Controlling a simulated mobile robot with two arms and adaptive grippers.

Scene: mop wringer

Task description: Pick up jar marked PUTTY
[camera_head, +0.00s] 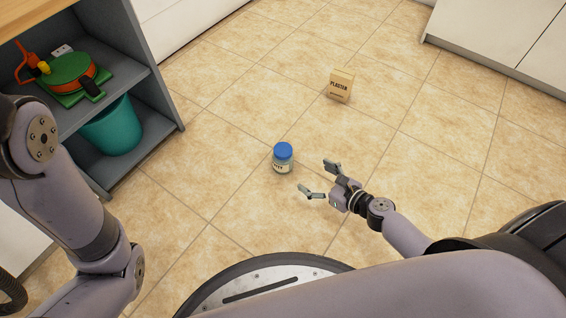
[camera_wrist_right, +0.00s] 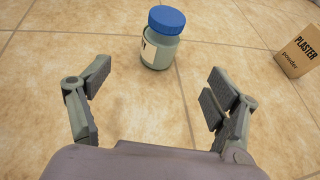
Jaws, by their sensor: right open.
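The jar (camera_head: 283,160) has a blue lid and a pale label, and stands upright on the tiled floor; its label is too small to read fully. It also shows in the right wrist view (camera_wrist_right: 160,50), beyond the fingertips and roughly between them, with the label turned to the left. My right gripper (camera_head: 319,178) is open and empty, low over the floor to the right of the jar and apart from it. In the right wrist view both fingers (camera_wrist_right: 155,85) are spread wide. My left arm shows at the left edge, but its gripper is out of view.
A box marked PLASTER (camera_head: 340,86) stands on the floor behind and right of the jar. A grey shelf unit (camera_head: 160,125) at the left holds a teal bucket (camera_head: 112,127) and a green and orange item (camera_head: 72,75). White cabinets (camera_head: 500,40) line the back. Floor around the jar is clear.

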